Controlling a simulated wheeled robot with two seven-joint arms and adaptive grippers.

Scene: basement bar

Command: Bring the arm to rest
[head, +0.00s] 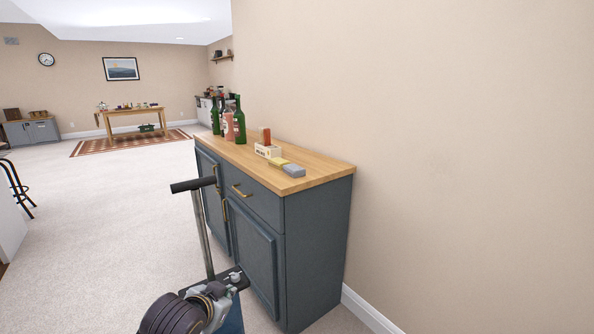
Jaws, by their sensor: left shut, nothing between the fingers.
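My left gripper (221,292) is low in the head view, at the bottom left of centre, beside my dark ribbed arm link. It is shut and holds nothing. It is below the counter top and in front of the blue-grey cabinet (250,253), apart from the items on it. Its fingertips are small and partly hidden, so their exact direction is hard to tell. My right gripper is not in view.
Green bottles (239,121), a small box (268,151) and a yellow-grey block (287,167) stand on the cabinet's wooden top (316,170). A bare wall (450,150) is on the right. Open carpet (110,230) is on the left; a wooden table (135,112) is far off.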

